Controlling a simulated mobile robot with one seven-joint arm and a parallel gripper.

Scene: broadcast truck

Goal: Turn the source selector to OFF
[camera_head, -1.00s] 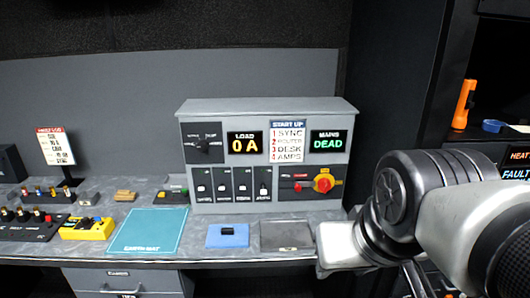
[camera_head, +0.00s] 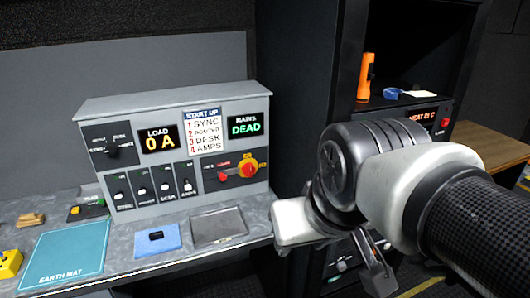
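A grey power panel (camera_head: 90,112) stands on the bench at the left. A black rotary knob (camera_head: 111,148) with small white labels around it is at the panel's upper left; it looks like the source selector. Its labels and pointer are too small to read surely. A red and yellow rotary switch (camera_head: 247,169) is at the panel's right. My gripper (camera_head: 374,268) is at the lower right, in front of the bench's right end and apart from the panel. Its fingers are partly hidden by my arm, so their opening is unclear.
The panel shows LOAD 0 A (camera_head: 158,140) and MAINS DEAD (camera_head: 244,127). Several switches (camera_head: 142,186) line its lower part. A teal earth mat (camera_head: 66,254), a blue pad (camera_head: 157,240) and a grey tray (camera_head: 218,227) lie before it. A dark rack with an orange torch (camera_head: 365,77) stands right.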

